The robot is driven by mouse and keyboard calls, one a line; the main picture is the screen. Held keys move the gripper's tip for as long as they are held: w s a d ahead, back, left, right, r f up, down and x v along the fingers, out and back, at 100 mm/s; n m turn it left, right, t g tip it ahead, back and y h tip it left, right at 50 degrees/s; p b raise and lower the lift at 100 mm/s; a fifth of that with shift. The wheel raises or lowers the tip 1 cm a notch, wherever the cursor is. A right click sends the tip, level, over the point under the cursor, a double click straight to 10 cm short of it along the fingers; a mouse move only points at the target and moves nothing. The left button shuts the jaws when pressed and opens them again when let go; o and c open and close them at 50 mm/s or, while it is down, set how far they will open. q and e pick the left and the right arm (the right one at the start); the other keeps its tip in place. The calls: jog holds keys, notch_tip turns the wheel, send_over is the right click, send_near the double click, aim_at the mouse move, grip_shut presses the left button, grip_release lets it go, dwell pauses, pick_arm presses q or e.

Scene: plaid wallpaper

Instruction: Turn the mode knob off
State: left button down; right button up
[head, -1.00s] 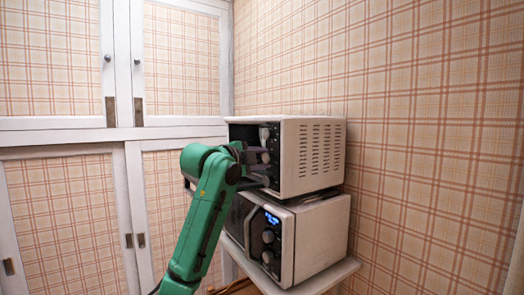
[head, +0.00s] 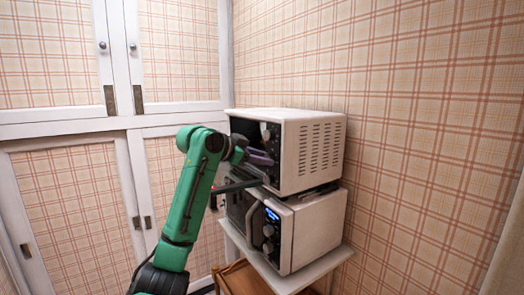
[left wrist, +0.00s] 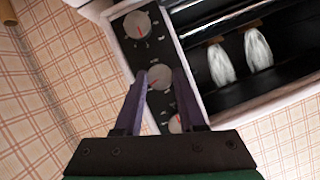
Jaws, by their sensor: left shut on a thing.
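A white toaster oven (head: 310,155) stands on top of a microwave, its black front facing left. Three round grey knobs with red marks run along its black control panel in the left wrist view: an end knob (left wrist: 138,24), the middle knob (left wrist: 160,77), and another end knob (left wrist: 176,124) partly hidden by a finger. Panel labels are too small to read, so I cannot tell which one is the mode knob. My left gripper (head: 262,158) is at the panel; in the left wrist view its purple fingers (left wrist: 160,74) are closed on either side of the middle knob. My right gripper is not in view.
The white microwave (head: 315,235) with a lit blue display sits below on a small white table (head: 285,280). White cabinets (head: 75,128) with plaid panels stand at the left. A plaid wall (head: 440,130) is close on the right. Two pale objects (left wrist: 240,58) show at the dark oven front.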

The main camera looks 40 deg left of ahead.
pick_arm(q)
jog(key=n+h+p, duration=0.1)
jog(key=n+h, duration=0.1)
jog(key=n, duration=0.1)
jog(key=n+h+p, duration=0.2)
jog(key=n, duration=0.1)
jog(key=n+g+h+p, duration=0.1)
jog(key=n+h, duration=0.2)
jog(key=n, duration=0.1)
jog(key=shift+w+a+f+p, duration=0.15)
jog(key=shift+a+p, duration=0.15)
jog(key=shift+a, duration=0.1)
dwell(0.5)
jog(key=c, duration=0.5)
grip_release()
